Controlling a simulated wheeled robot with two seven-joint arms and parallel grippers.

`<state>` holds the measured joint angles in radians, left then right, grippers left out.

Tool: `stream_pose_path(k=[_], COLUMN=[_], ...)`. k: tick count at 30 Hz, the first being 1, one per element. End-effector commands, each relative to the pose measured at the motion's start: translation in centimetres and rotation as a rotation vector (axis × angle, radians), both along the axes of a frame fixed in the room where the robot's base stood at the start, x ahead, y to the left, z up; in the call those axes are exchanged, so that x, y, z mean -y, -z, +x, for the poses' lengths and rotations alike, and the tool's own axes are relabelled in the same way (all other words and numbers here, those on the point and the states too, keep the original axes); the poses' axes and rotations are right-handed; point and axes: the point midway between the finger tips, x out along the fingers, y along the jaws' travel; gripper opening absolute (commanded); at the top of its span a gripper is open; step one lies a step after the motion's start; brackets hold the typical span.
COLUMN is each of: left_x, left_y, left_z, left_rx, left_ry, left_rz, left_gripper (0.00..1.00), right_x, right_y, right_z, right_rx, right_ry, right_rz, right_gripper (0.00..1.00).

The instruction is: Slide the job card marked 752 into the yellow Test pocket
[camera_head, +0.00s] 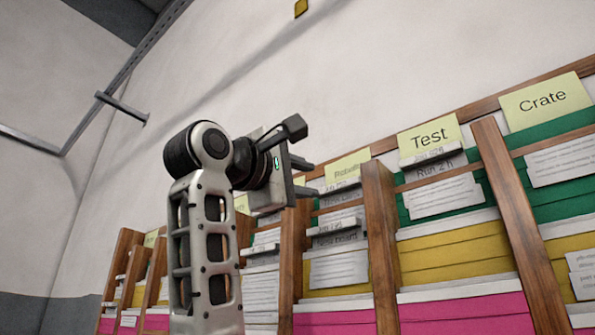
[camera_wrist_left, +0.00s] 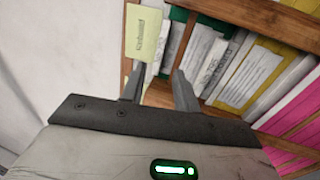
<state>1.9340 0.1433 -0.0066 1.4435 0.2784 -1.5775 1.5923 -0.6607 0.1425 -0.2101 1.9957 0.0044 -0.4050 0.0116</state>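The Test column of the wall rack has a cream label (camera_head: 430,137) at its top. Its yellow pocket (camera_head: 455,257) sits below the green pocket and above the pink one. A card (camera_head: 440,197) reading "Run 2 h" stands in the green Test pocket. My left gripper (camera_head: 303,146) is raised in front of the rack, left of Test. Its fingers are apart with nothing between them, also in the left wrist view (camera_wrist_left: 160,70). My right gripper is out of view.
Wooden dividers (camera_head: 378,240) stand out between the columns. The Crate column, with its label (camera_head: 543,100), is right of Test. Pink pockets (camera_head: 465,313) run along the bottom. The pale wall (camera_head: 390,50) above the rack is clear apart from a small yellow fixture.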

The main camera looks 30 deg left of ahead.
Motion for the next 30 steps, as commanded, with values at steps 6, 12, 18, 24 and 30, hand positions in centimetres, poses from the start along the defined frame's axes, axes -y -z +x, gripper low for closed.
stream_pose_path(k=[6,12,18,24,30], left_x=[0.4,0.7,1.0,1.1,1.1], left_y=[-0.9,-1.1,-1.5,-1.8,-1.8], left_z=[2.7,5.0,6.8,7.7,7.9], left_rx=[-0.005,-0.004,-0.003,-0.001,-0.001], left_ry=[-0.001,0.001,0.001,0.0,0.0], left_rz=[0.0,0.0,0.0,0.0,0.001], left_gripper=[0.31,0.31,0.31,0.31,0.31], right_x=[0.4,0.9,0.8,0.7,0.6], right_y=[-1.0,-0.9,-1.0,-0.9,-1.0], right_z=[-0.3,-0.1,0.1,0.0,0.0], right_rx=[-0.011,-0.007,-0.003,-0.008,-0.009], right_ry=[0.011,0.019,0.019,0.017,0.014], right_rz=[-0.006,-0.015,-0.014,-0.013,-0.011], right_gripper=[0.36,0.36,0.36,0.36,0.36])
